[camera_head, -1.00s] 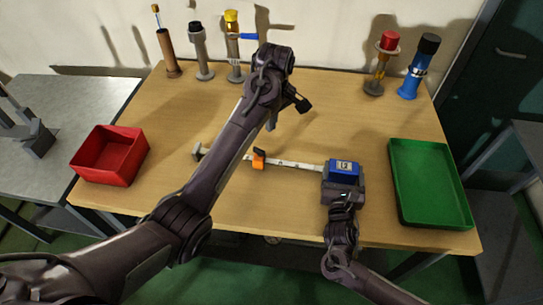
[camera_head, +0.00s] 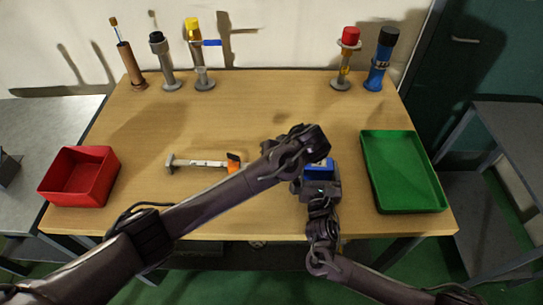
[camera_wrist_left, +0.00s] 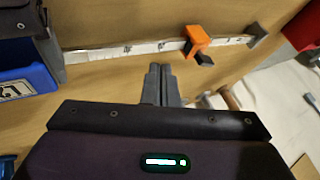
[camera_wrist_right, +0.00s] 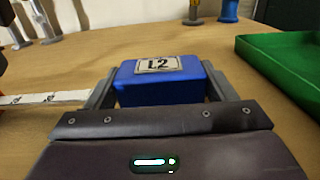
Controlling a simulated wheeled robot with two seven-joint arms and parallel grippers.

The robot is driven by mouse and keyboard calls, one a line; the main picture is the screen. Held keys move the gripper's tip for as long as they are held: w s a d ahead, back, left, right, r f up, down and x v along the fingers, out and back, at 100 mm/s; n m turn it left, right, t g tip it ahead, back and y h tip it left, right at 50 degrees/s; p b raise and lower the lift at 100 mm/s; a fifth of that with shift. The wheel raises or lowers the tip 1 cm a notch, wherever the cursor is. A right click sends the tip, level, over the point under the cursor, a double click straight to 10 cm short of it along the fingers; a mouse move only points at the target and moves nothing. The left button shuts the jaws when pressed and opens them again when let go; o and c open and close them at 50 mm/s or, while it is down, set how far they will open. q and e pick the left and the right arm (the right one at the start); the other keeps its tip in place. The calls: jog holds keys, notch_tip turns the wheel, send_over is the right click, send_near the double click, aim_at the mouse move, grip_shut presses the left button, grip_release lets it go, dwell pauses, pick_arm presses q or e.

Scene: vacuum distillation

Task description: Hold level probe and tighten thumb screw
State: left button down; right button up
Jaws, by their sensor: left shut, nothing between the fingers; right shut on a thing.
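The level probe has a blue head (camera_wrist_right: 165,85) labelled L2, a white marked bar (camera_head: 202,163) and an orange clamp (camera_head: 234,162) with a black part on the bar. My right gripper (camera_head: 319,187) is shut on the blue head, one finger on each side. My left gripper (camera_wrist_left: 160,85) is shut and empty, its fingertips apart from the bar in the left wrist view, between the blue head and the orange clamp (camera_wrist_left: 196,40). In the head view my left arm hides its fingertips and the part of the bar by the head. I cannot make out a separate thumb screw.
A red bin (camera_head: 79,176) stands at the table's left edge and a green tray (camera_head: 402,172) at its right. Several upright cylinders, among them a blue one (camera_head: 381,62), line the back edge. The middle of the wooden table (camera_head: 255,110) is clear.

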pick_arm(q)
jog(key=x, duration=0.5)
jog(key=shift+a+f, duration=0.25)
jog(key=shift+a, duration=0.05)
jog(key=shift+a+r, duration=0.1)
jog(key=shift+a, duration=1.65)
jog(key=shift+r, duration=0.1)
jog(key=shift+w+a, duration=0.1)
jog(key=shift+a, duration=0.6)
jog(key=shift+d, duration=0.1)
